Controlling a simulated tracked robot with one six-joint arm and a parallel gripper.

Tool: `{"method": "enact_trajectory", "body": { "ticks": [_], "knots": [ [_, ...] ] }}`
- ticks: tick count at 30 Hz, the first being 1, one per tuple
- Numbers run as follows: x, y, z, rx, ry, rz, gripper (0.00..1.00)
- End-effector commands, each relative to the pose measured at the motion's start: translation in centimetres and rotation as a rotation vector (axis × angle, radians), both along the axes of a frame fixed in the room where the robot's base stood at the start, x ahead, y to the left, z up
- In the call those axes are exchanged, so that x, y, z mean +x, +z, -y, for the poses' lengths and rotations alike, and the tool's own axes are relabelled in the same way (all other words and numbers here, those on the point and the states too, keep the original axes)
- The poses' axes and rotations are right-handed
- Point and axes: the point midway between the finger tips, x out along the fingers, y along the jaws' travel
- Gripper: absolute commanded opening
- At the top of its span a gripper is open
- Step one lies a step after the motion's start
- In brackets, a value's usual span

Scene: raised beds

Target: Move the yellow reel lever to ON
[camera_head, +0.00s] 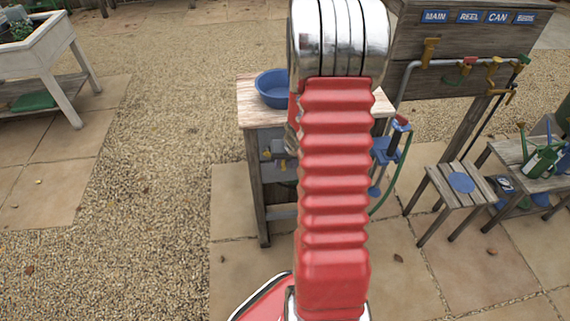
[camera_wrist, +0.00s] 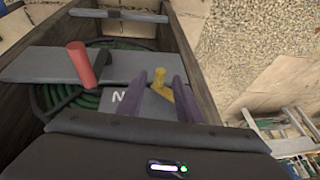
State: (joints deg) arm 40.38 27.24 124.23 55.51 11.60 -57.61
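The yellow lever (camera_wrist: 162,82) stands on a grey plate (camera_wrist: 40,64) over a wooden box in the wrist view. It shows between the two purple fingers of my gripper (camera_wrist: 160,90), which are apart. Whether the fingers touch it I cannot tell. A white letter N (camera_wrist: 121,97) is on the plate left of the lever, partly hidden by a finger. Coiled green hose (camera_wrist: 57,96) lies under the plate, and a red handle (camera_wrist: 81,64) rises from the plate at left. In the head view my red arm hides my gripper.
The head view shows a wooden stand with a blue basin (camera_head: 272,88), and a board with MAIN, REEL and CAN signs (camera_head: 468,17) above pipes and taps. A stool (camera_head: 447,196) and a bench with a green can (camera_head: 541,160) stand at right. Gravel at left is open.

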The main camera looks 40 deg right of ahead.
Motion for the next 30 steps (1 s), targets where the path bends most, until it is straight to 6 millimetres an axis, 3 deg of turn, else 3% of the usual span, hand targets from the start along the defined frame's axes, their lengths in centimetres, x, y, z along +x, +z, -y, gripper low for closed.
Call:
{"method": "enact_trajectory", "body": {
  "ticks": [6, 16, 30],
  "knots": [
    [0.35, -1.05, 0.11, 0.000, 0.000, -0.001, 0.33],
    [0.37, -1.12, 0.20, -0.001, -0.001, -0.001, 0.32],
    [0.37, -1.11, 0.20, -0.001, -0.001, -0.001, 0.00]
  ]
}}
